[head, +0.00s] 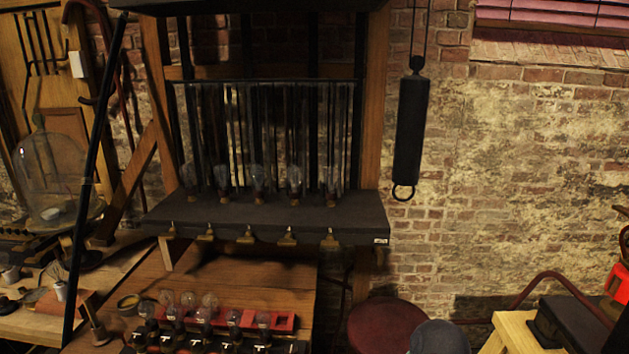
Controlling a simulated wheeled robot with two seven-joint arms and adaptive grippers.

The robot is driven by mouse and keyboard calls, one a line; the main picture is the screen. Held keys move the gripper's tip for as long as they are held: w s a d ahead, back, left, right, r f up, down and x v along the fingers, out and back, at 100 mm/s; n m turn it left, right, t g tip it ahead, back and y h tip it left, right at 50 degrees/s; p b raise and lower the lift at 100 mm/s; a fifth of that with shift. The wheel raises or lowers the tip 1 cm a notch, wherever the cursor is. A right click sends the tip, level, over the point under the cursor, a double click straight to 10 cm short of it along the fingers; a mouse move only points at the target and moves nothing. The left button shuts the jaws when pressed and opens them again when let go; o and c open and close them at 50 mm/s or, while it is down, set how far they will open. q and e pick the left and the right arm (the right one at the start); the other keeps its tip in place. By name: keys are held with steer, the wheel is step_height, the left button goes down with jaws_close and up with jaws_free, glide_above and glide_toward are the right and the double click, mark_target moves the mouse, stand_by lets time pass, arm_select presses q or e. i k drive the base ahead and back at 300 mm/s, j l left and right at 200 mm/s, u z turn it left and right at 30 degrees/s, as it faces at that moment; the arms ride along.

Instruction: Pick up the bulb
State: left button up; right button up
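Several clear glass bulbs stand upright in a row on the dark shelf, one of them near its middle (259,180). More bulbs stand at the bottom of the view, in and around a red tray (285,322) on the wooden bench. One of these bulbs (209,302) is near the tray's left part, and another (263,320) is nearer its right end. The frame does not show which bulb is meant. Neither gripper is in view, so no bulb is seen held. The front of the bench is cut off by the lower edge.
The dark shelf (370,215) overhangs the back of the wooden bench (225,275). A black cylinder (410,130) hangs at its right. A large glass jar (50,175) stands at left, near a slanting black rod (92,170). A round dark-red seat (385,325) is at lower middle.

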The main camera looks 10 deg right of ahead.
mark_target(332, 174)
steer(key=i+l+u, duration=0.25)
steer(key=l+u, duration=0.3)
steer(key=i+l+u, duration=0.25)
steer(key=k+l, duration=0.05)
steer(key=k, duration=0.05)
